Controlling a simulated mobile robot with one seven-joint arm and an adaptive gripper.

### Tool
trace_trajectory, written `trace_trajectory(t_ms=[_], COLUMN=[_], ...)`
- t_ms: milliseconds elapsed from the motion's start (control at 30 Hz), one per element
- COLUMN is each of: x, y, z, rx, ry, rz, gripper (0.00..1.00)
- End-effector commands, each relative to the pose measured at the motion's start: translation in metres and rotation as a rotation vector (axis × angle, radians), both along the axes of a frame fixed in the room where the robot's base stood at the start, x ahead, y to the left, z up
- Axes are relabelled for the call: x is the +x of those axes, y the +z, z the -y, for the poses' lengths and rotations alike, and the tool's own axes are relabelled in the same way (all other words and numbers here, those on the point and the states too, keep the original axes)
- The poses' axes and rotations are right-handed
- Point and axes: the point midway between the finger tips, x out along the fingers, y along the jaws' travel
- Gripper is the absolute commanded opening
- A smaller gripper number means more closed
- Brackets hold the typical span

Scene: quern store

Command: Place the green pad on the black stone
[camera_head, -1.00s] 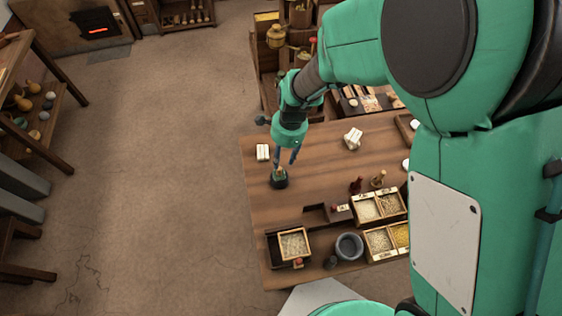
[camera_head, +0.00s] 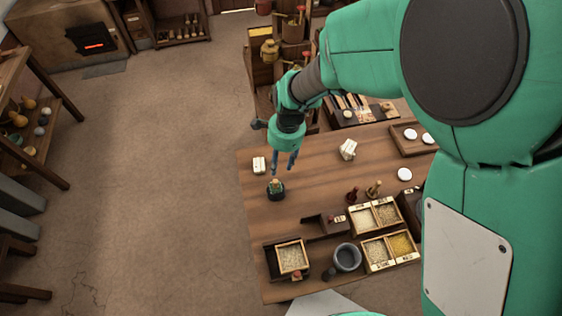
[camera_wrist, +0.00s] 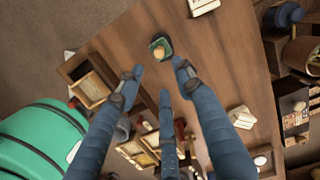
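The black stone (camera_head: 276,195) stands near the left edge of the wooden table. The green pad, with a tan knob on top, sits on it; the pad's green rim shows in the wrist view (camera_wrist: 154,42). At this size I cannot tell how exactly the pad is centred. My gripper (camera_head: 283,172) is above the stone, with its blue fingers pointing down. In the wrist view the fingers of my gripper (camera_wrist: 159,73) are spread with nothing between them, and the knob is clear of the fingertips.
White blocks lie on the table (camera_head: 300,220) at left (camera_head: 259,164) and centre (camera_head: 348,149). Grain boxes (camera_head: 377,215), a grey bowl (camera_head: 347,257) and small pegs stand toward the front. A tray with white discs (camera_head: 413,140) is at the back right. The table around the stone is clear.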

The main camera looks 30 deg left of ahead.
Motion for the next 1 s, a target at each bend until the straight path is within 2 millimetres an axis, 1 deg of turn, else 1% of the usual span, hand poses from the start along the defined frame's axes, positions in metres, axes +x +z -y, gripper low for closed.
trace_trajectory(t_ms=[400, 567, 667, 767, 867, 967, 1000], x=[0.000, 0.006, 0.014, 0.025, 0.037, 0.048, 0.052], y=[0.000, 0.009, 0.024, 0.045, 0.072, 0.100, 0.112], z=[0.000, 0.007, 0.018, 0.036, 0.061, 0.091, 0.104], rx=[0.001, 0.007, 0.019, 0.034, 0.051, 0.066, 0.071], ry=[0.000, 0.008, 0.021, 0.040, 0.067, 0.102, 0.115], rz=[0.001, 0.009, 0.023, 0.044, 0.072, 0.107, 0.123], gripper=[0.36, 0.36, 0.36, 0.36, 0.36, 0.36, 0.36])
